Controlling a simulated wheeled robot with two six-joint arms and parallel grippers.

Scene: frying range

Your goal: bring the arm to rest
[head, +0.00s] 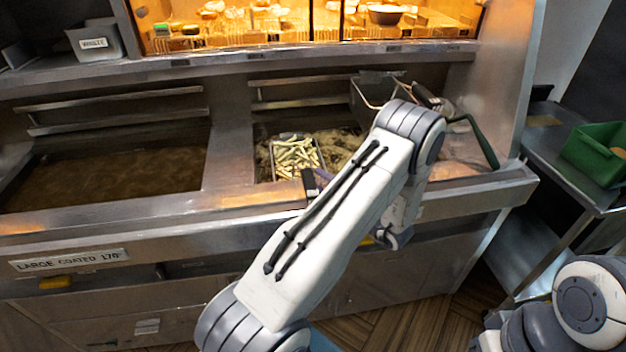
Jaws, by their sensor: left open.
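My left arm reaches up from the bottom middle, bends at a grey elbow over the right fryer, and comes back down. Its wrist end with my left gripper (385,238) is in front of the fryer's front panel, low and apart from the baskets. The gripper is open and largely covered by my own forearm; I see nothing held in it. A piece of my right arm shows at the bottom right corner, but its gripper is out of view.
A basket of fries (296,153) sits in the right fryer, a dark handle toward the front edge. Another wire basket (368,100) stands behind my elbow. A green handle (483,142) sticks out to the right. A green bin (596,150) stands on the right side table.

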